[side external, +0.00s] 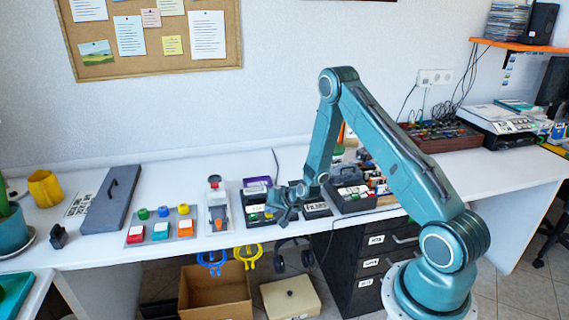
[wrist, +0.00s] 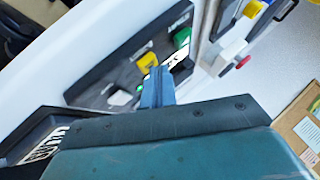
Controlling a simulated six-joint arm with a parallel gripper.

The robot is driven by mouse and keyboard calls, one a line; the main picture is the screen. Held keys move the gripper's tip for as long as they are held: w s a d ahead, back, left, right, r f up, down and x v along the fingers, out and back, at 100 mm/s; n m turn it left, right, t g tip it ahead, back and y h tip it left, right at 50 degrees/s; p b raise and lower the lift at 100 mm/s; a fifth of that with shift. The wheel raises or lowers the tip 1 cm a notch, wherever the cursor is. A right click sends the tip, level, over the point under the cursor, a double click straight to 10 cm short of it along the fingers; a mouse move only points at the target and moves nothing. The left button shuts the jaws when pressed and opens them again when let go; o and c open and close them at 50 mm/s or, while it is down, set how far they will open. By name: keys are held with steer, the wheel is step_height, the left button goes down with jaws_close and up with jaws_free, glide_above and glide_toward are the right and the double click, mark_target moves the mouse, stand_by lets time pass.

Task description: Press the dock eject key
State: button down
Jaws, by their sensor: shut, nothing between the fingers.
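My gripper (side external: 283,212) is shut and empty, pointing down just right of a dark box with coloured keys (side external: 255,196) on the white bench. In the wrist view its closed fingertips (wrist: 154,74) reach over a dark panel (wrist: 112,74), close to a yellow key (wrist: 147,62). A green key (wrist: 182,37) sits further up the panel. A small green spot and a white label (wrist: 179,62) show beside the fingers. I cannot tell whether the fingertips touch anything, or which key is the eject key. My fingers and wrist hide part of the panel.
A dark tray (side external: 352,203) of small items stands to the right. Blue and yellow hooks (side external: 247,257) and headphones (side external: 292,256) hang below the bench's front edge.

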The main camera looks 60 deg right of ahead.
mark_target(272, 215)
steer(key=shift+r, duration=0.85)
steer(key=shift+r, duration=2.5)
